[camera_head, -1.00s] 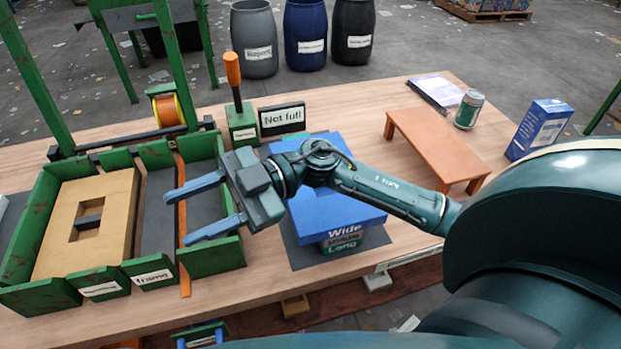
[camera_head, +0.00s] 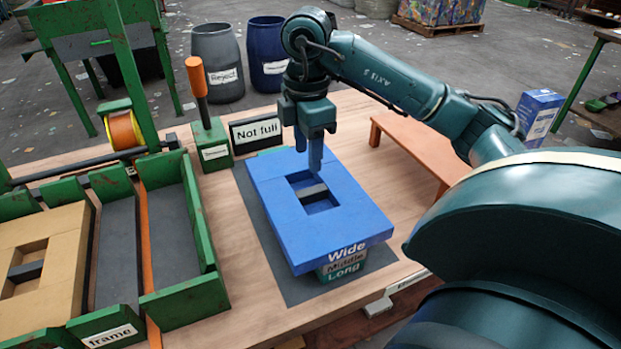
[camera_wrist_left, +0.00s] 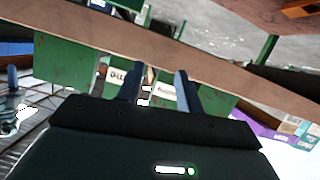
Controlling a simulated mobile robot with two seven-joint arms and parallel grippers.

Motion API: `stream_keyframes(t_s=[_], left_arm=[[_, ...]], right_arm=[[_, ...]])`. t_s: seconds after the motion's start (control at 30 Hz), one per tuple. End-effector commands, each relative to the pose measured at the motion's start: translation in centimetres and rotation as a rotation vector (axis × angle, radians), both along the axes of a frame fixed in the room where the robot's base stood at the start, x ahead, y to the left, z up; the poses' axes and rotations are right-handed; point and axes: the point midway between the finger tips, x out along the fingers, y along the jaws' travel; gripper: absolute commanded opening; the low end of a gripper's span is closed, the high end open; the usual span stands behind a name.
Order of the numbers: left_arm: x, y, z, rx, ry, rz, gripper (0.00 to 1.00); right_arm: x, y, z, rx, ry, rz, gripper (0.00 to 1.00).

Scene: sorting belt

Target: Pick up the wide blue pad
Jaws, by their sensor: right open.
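The wide blue pad (camera_head: 265,195) is a flat blue slab with a rectangular opening crossed by a dark bar. It lies on top of a stack labelled Wide, Middle and Long, on a dark grey mat (camera_head: 285,280). My right gripper (camera_head: 309,160) points down above the pad's opening, near its far side. Its fingers are open, with nothing between them; whether the tips touch the pad I cannot tell. In the left wrist view my left gripper (camera_wrist_left: 161,72) has its fingers apart and empty, away from the pad.
Green-walled trays stand at the left, one holding a tan pad (camera_head: 50,270). A Not full sign (camera_head: 257,131) and an orange-handled lever (camera_head: 197,80) stand behind the blue pad. An orange bench (camera_head: 410,150) is to the right. Bare wood (camera_head: 225,240) lies between trays and mat.

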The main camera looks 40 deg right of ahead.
Motion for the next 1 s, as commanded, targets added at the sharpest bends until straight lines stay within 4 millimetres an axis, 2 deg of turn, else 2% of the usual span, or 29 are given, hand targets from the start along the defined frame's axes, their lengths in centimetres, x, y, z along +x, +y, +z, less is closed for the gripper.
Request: stream_keyframes(t_s=[0.03,0.2,0.37,0.63,0.77,0.97,1.0], left_arm=[[-0.2,0.2,-0.3,0.002,-0.016,0.004,0.36],[-0.6,0.4,0.6,0.0,-0.041,0.007,0.36],[-0.8,0.4,0.5,0.001,-0.04,0.008,0.36],[-0.7,0.7,0.9,0.007,-0.067,0.012,0.36],[-0.7,0.8,1.0,0.009,-0.075,0.014,0.36],[-0.9,0.9,1.0,0.009,-0.073,0.014,0.36],[-0.9,0.9,1.0,0.01,-0.072,0.014,0.36]], right_arm=[[-0.1,0.1,-1.6,0.002,0.004,0.001,0.45],[-0.1,0.0,-3.3,0.001,0.001,0.002,0.45],[-0.2,0.0,-4.2,0.001,0.001,0.003,0.45],[-0.8,-0.2,-8.1,0.003,0.001,0.002,0.45],[-0.8,-0.2,-8.8,0.002,-0.001,0.002,0.45],[-0.8,-0.2,-8.8,0.002,-0.002,0.002,0.45],[-0.8,-0.2,-8.8,0.002,-0.002,0.002,0.43]])
